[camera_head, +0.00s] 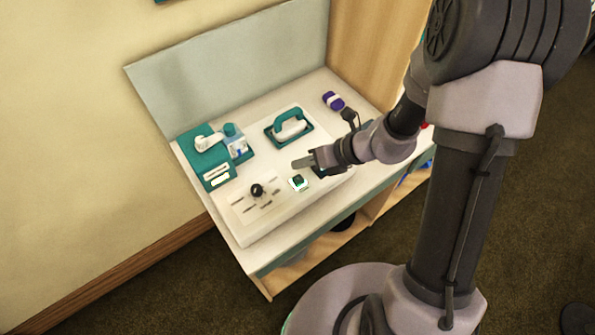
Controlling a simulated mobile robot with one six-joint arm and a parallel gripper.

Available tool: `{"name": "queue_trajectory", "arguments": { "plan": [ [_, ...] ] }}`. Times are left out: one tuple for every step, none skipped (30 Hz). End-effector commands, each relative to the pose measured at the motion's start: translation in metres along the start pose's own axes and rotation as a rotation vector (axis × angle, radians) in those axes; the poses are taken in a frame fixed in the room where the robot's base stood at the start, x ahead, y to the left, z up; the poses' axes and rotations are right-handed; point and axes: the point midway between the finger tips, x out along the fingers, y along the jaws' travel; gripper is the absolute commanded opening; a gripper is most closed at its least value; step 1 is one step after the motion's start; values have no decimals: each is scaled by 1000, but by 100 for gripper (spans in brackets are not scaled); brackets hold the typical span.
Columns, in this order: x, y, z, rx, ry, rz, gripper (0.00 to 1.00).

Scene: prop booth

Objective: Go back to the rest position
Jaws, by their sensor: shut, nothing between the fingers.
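My gripper (303,162) is shut and empty. It hangs over the right part of a white panel (243,215) on the counter. Just below its tip in the picture is a small square switch or button with a bright teal edge (298,183). I cannot tell whether the gripper touches anything. My wrist hides part of a dark item on the panel's right side.
A black knob (257,190) sits on the panel's near left part. A teal handle (290,127) is at its back. A teal device with a white lever (208,142) stands at left. A purple and white object (333,101) lies at the back right. A grey backboard (230,75) rises behind.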

Motion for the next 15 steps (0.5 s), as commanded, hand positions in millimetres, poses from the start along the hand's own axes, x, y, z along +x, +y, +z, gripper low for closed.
{"name": "queue_trajectory", "arguments": {
  "plan": [
    [-4, 3, 3, 0, 0, 0, 0],
    [-3, 2, 2, 0, 0, 0, 0],
    [-2, 2, 2, 1, 0, 0, 0],
    [-2, 1, 1, 1, 0, 0, 0],
    [-2, 1, 1, 1, 0, 0, 0],
    [-1, 1, 1, 1, 0, 0, 0],
    [-1, 1, 1, 1, 0, 0, 0],
    [-1, 1, 1, 1, 0, 0, 0],
    [-1, 1, 1, 1, 0, 0, 0],
    [-1, 1, 1, 1, 0, 0, 0],
    [-1, 1, 1, 1, 0, 0, 0],
    [-2, 2, 2, -7, 0, 0, 0],
    [-4, 4, 3, -28, 0, 1, 0],
    [-8, 8, 5, -72, 2, 1, 0],
    [-16, 17, 9, -168, 7, 4, 0]
  ]
}}
